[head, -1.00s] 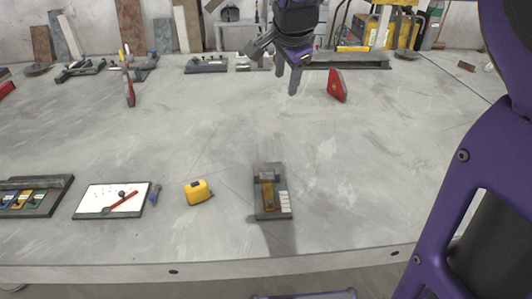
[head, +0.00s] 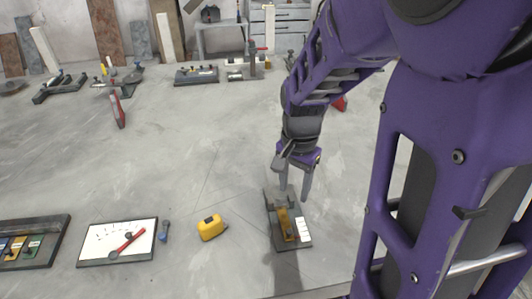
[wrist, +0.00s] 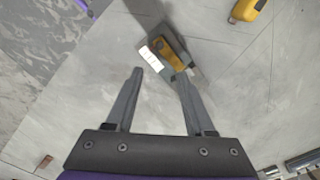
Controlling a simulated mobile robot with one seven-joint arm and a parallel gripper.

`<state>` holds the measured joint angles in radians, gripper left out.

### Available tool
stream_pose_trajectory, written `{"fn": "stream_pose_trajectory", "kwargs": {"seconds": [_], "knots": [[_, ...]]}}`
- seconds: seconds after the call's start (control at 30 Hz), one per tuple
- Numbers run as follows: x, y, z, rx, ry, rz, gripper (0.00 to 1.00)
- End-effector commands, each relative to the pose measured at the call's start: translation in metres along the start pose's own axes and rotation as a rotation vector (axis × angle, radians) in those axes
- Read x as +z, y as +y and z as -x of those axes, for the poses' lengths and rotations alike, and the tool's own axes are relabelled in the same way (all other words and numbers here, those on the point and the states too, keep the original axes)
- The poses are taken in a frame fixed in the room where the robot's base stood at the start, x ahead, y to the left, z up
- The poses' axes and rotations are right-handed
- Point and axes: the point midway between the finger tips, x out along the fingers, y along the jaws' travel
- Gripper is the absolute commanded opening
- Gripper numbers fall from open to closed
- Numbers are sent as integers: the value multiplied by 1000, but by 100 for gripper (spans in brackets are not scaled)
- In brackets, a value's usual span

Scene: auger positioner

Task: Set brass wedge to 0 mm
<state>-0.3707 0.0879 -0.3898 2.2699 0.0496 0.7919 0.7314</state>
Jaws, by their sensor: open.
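The auger positioner is a small dark grey device (head: 273,226) on the table near the front edge. A brass wedge (head: 286,224) lies along its middle, beside a white strip of marks (head: 303,229). In the wrist view, the brass wedge (wrist: 174,54) and the white strip (wrist: 151,58) show just beyond my fingertips. The marks are too small to read. My gripper (head: 294,195) is above the far end of the device, pointing down, with its fingers apart and nothing between them. In the wrist view my gripper (wrist: 158,72) is also empty.
A yellow tape measure (head: 211,227) sits left of the device. Further left are a small blue tool (head: 164,231), a white dial board with a red pointer (head: 100,240) and a dark tray (head: 47,252). A red wedge-shaped object (head: 118,110) stands farther back. The middle table is mostly clear.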

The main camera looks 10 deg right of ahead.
Motion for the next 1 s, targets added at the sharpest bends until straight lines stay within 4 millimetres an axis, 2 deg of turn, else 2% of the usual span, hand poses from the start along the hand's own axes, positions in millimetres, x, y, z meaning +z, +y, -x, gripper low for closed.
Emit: {"fn": "stream_pose_trajectory", "kwargs": {"seconds": [0.6, 0.8, 1.0], "knots": [[0, 1, -132, 4, 0, -3, 54], [0, 1, -156, 3, 1, -1, 54], [-1, 0, -163, 1, 2, -2, 54]]}}
